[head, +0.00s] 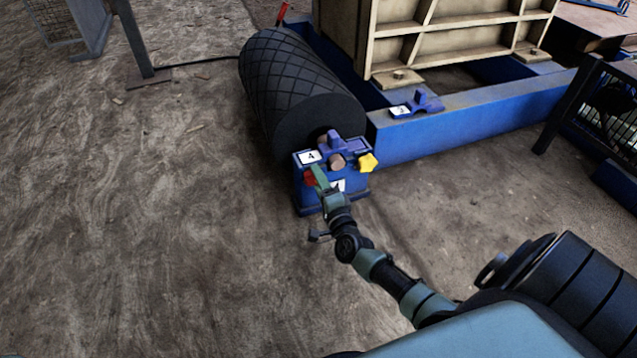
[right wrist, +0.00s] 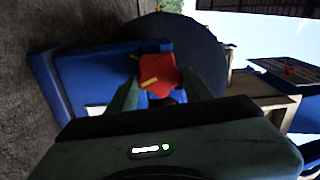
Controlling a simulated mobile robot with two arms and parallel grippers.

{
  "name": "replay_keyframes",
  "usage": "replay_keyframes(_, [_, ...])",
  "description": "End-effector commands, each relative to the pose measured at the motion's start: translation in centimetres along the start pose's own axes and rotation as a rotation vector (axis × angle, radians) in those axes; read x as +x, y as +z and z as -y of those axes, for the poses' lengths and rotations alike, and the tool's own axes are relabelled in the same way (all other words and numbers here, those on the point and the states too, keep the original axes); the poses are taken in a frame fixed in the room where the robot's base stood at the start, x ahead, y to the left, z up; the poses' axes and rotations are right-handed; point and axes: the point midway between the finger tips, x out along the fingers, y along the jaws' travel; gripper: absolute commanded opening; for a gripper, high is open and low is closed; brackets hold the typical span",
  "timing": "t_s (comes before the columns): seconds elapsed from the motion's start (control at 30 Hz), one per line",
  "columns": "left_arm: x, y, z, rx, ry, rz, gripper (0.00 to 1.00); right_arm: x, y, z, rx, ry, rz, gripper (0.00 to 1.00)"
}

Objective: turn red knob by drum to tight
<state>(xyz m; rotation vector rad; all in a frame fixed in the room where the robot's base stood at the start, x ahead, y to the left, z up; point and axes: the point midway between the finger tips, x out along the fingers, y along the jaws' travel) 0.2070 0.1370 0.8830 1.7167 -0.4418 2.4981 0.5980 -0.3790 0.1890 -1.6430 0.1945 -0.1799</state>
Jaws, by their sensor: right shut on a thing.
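The red knob (head: 310,179) is on the front left of a blue box (head: 304,196) at the near end of the dark drum (head: 291,87). My right gripper (head: 315,176) is at the knob and hides part of it. In the right wrist view the red knob (right wrist: 157,74) sits between the two fingers of my right gripper (right wrist: 155,84), shut on it. A yellow mark shows on the knob's face. The left gripper is not in view.
A dark post (head: 134,40) stands at upper left. The ground to the left is clear.

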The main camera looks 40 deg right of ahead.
Motion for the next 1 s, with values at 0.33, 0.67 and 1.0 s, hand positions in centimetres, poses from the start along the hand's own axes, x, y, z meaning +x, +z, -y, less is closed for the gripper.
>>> replay_keyframes(0.33, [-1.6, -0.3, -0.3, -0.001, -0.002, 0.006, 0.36, -0.1, 0.1, -0.7, 0.331, 0.003, 0.001, 0.1])
replay_keyframes(0.67, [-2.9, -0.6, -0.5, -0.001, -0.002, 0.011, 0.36, -0.2, 0.2, -0.9, 0.629, 0.004, 0.0, 0.1])
replay_keyframes(1.0, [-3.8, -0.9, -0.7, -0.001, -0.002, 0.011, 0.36, -0.1, 0.3, -0.9, 0.84, 0.004, 0.0, 0.1])
